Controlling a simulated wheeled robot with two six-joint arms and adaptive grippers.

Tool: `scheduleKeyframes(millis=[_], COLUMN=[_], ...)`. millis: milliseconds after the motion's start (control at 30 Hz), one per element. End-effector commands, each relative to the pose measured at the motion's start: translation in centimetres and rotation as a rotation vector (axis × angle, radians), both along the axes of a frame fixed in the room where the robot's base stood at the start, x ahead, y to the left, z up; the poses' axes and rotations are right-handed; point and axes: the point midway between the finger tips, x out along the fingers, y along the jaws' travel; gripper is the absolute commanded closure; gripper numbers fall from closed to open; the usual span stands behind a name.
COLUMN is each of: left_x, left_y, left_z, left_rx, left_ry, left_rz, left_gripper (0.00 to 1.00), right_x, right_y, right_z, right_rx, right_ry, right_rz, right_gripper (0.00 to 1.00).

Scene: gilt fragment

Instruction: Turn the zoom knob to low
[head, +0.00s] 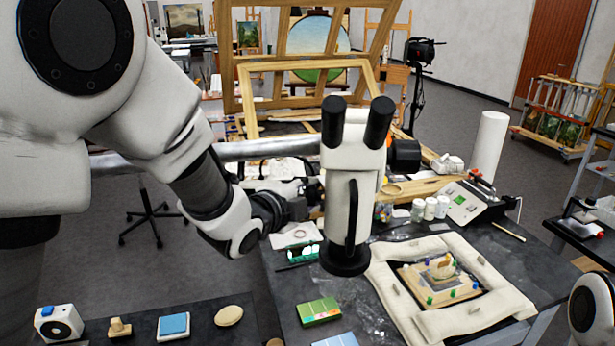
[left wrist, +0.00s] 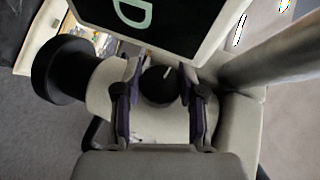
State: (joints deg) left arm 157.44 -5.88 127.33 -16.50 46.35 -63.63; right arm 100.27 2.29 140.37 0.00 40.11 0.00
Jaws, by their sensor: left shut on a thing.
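The white microscope (head: 337,190) with two black eyepieces stands upright over the dark table in the head view. My left gripper (head: 300,205) reaches its left side. In the left wrist view, the black round zoom knob (left wrist: 158,88) sits on the pale microscope body (left wrist: 158,126), with a white line pointing up and slightly right. The fingers of my left gripper (left wrist: 160,76) are on either side of the knob and shut on it. The knob cannot be made out in the head view. My right gripper is out of view.
A padded white frame (head: 385,285) surrounds a board with a gilt fragment (head: 442,268) right of the microscope. A green box (head: 319,312) lies in front. A silver bar (head: 265,149) runs behind my left arm. A dark panel with a letter (left wrist: 150,15) tops the wrist view.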

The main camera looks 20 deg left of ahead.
Motion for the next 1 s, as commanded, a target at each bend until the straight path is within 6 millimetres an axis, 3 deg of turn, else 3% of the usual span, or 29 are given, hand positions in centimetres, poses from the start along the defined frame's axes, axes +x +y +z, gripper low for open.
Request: scheduleKeyframes(millis=[33, 233, 800, 833, 900, 1000], left_x=[0.0, 0.1, 0.0, 0.0, 0.0, 0.0], left_y=[0.0, 0.0, 0.0, 0.0, 0.0, 0.0], left_z=[0.7, 0.4, 0.0, 0.0, 0.0, 0.0], left_rx=[-0.007, -0.028, -0.039, -0.039, -0.039, -0.038], left_ry=[0.024, 0.104, 0.142, 0.142, 0.142, 0.142], left_rz=[0.001, 0.000, -0.001, -0.001, -0.001, -0.001], left_gripper=[0.95, 0.95, 0.95, 0.57, 0.34, 0.34], right_x=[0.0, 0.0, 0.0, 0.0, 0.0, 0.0], right_y=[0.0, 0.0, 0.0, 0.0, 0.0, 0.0], right_z=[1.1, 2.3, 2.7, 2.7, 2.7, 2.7], right_rx=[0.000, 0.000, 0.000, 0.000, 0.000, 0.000], right_ry=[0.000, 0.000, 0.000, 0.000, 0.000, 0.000], right_rz=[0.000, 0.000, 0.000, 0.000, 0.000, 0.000], right_gripper=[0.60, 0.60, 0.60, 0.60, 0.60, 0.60])
